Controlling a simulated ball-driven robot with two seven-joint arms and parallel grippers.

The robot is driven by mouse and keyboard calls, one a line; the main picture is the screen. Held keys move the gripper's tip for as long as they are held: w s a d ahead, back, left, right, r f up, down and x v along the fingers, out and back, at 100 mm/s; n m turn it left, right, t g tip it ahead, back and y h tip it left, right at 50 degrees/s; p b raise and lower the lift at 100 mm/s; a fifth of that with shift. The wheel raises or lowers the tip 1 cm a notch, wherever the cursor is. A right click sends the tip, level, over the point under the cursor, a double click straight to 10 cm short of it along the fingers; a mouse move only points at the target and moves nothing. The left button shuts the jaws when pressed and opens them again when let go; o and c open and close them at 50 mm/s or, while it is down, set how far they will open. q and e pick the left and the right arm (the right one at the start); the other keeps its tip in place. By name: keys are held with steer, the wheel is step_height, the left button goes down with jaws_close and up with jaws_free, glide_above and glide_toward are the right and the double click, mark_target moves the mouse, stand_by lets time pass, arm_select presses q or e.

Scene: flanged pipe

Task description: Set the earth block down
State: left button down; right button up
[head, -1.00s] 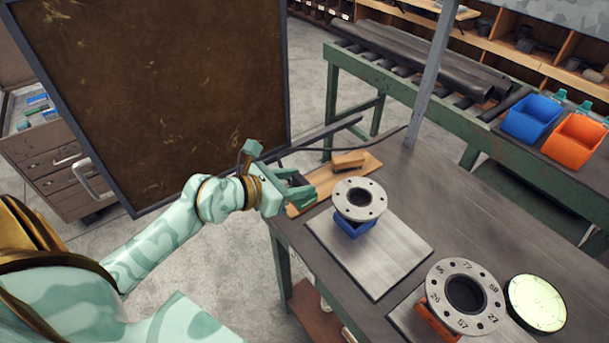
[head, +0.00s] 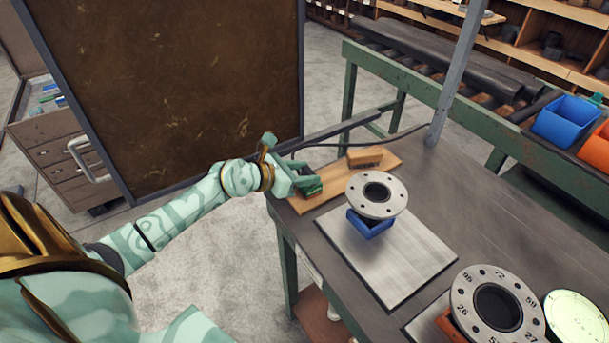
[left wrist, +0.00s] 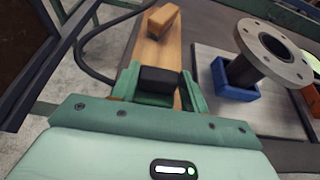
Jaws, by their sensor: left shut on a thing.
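My left gripper (head: 308,185) is over the near end of a wooden board (head: 332,188) at the table's left edge. In the left wrist view the gripper (left wrist: 160,88) is shut on a small dark block (left wrist: 160,79), which I take to be the earth block. The block sits between the green fingers, with the board beneath it. In the head view the fingers mostly hide it. I cannot tell whether its underside touches the board. My right gripper is not in view.
A tan wooden block (head: 365,157) lies on the board's far end. A flanged pipe (head: 376,194) stands in a blue support (head: 369,224) on a metal plate (head: 405,262). Another numbered flange (head: 497,304) is at the lower right. A black cable (left wrist: 88,62) curves beside the board.

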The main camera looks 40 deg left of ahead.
arm_select(q)
steer(key=shift+r, duration=0.2)
steer(key=shift+f, duration=0.1)
steer(key=c, duration=0.7)
jaws_free()
steer(key=shift+f, duration=0.1)
steer(key=shift+s, duration=0.1)
steer(key=shift+s+r, duration=0.1)
steer(key=shift+r, duration=0.1)
steer(key=shift+p+v, duration=1.05)
steer(key=shift+v, duration=4.8)
steer(key=shift+a+f, duration=0.15)
